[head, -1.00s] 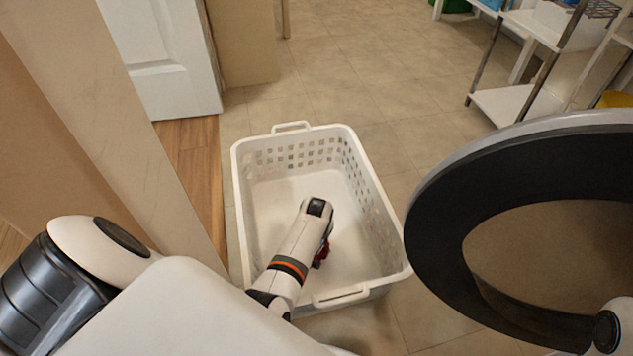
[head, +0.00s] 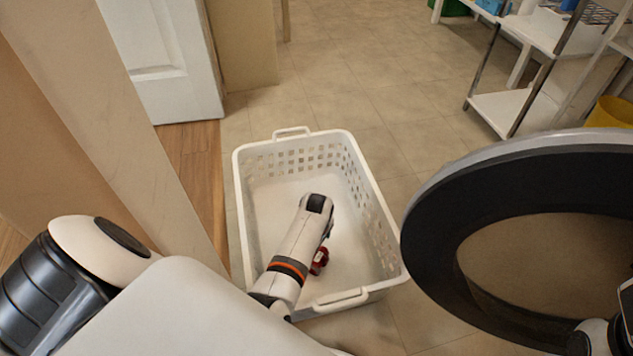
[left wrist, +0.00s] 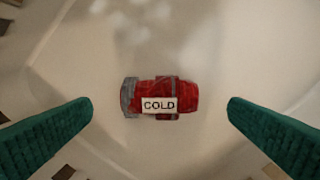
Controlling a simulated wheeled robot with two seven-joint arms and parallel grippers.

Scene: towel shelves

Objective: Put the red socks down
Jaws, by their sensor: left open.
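The red socks (left wrist: 185,97) are a rolled red bundle with grey bands and a white label reading "COLD". In the left wrist view they lie on the white floor of the basket, between and beyond my two green fingers, touching neither. In the head view the socks (head: 320,261) show beside my left forearm, inside the white laundry basket (head: 377,215). My left gripper (left wrist: 160,115) is open and empty, above the socks. In the head view it is hidden behind my arm. My right gripper is not visible; only part of that arm shows at the lower right edge.
A large dark ring-shaped rim (head: 430,240) stands right of the basket. A beige wall edge (head: 150,150) and a white door (head: 165,60) are at left. A metal shelf (head: 510,105) and a yellow bin (head: 610,112) are at upper right. Tiled floor beyond the basket is clear.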

